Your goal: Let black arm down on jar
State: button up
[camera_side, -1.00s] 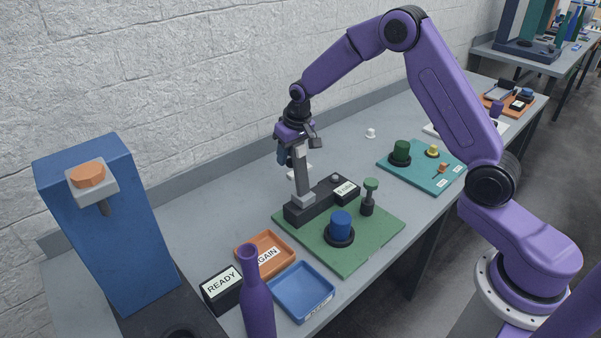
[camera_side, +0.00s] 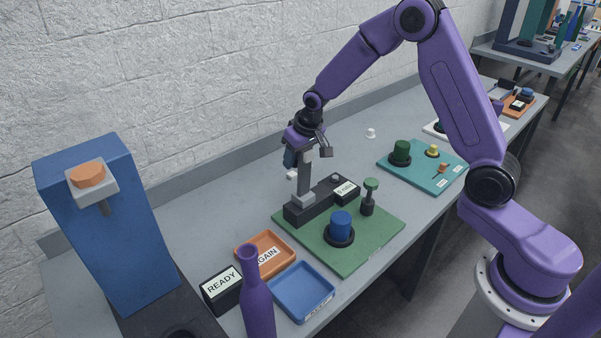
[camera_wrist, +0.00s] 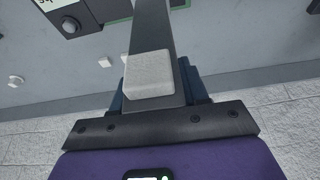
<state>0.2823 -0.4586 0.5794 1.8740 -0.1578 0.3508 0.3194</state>
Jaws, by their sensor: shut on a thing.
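The black arm (camera_side: 304,182) is a dark grey bar standing nearly upright on a black base (camera_side: 310,208). The blue jar (camera_side: 341,223) stands upright in a black ring on the green mat (camera_side: 370,245), in front of the base and apart from the bar. My gripper (camera_side: 304,158) is shut on the bar near its top, well above the jar. In the wrist view the bar (camera_wrist: 152,25) with a pale block (camera_wrist: 149,75) runs between my fingers. The jar is not seen there.
A green-topped peg (camera_side: 369,195) stands right of the jar. An orange tray (camera_side: 264,252), a blue tray (camera_side: 302,292), a READY block (camera_side: 221,290) and a purple bottle (camera_side: 257,300) are at the front left. A teal mat (camera_side: 425,180) lies at the right.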

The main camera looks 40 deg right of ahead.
aim_at(306, 175)
jog(key=shift+s+a+f+g, duration=0.15)
jog(key=shift+s+f+g, duration=0.15)
jog(key=shift+s+f, duration=0.6)
jog(key=shift+s+r+t, duration=0.25)
jog(key=shift+s+t, duration=0.25)
jog(key=shift+s, duration=0.3)
jog(key=shift+s+r, duration=0.1)
jog(key=shift+s, duration=0.7)
jog(key=shift+r, duration=0.15)
jog(key=shift+s, duration=0.95)
